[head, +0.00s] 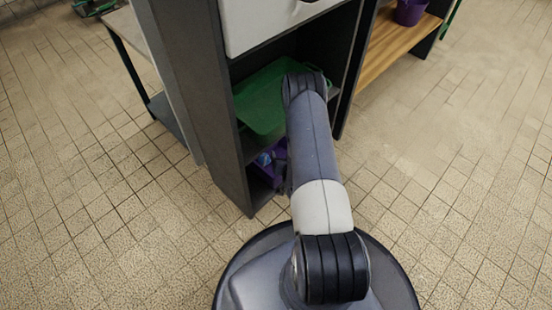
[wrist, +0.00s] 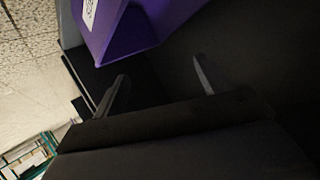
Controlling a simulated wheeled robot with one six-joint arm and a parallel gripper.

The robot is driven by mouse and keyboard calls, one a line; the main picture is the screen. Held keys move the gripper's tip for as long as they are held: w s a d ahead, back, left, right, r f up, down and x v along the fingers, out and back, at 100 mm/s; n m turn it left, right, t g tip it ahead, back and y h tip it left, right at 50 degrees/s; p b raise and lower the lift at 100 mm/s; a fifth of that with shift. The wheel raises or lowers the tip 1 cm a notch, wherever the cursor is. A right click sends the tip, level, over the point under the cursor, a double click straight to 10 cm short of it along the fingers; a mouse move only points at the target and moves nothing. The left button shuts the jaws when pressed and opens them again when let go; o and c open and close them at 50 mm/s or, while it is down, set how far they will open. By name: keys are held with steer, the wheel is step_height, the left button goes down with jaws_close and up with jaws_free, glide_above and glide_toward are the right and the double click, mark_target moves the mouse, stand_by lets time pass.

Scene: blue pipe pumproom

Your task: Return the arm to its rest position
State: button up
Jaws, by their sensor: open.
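My arm reaches forward in the head view into the dark shelf unit (head: 232,150), at its lower shelves. The gripper end is hidden there behind my arm and the shelf. In the wrist view my gripper (wrist: 159,68) has its two fingers apart with nothing between them. A purple box (wrist: 125,30) with a white label is just beyond the fingertips, and I cannot tell whether they touch it. A purple object (head: 268,162) shows on the lower shelf in the head view, partly hidden by my arm.
A green tray (head: 260,98) lies on the shelf above the purple object, beside my arm. A white drawer front (head: 270,20) is above it. A wooden bench (head: 395,45) with a purple bucket (head: 409,11) stands at right. The tiled floor is open on both sides.

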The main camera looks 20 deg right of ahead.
steer(key=b+x, duration=0.5)
steer(key=x, duration=0.6)
steer(key=shift+r+p, duration=1.6)
steer(key=shift+r, duration=0.8)
steer(key=shift+f, duration=0.1)
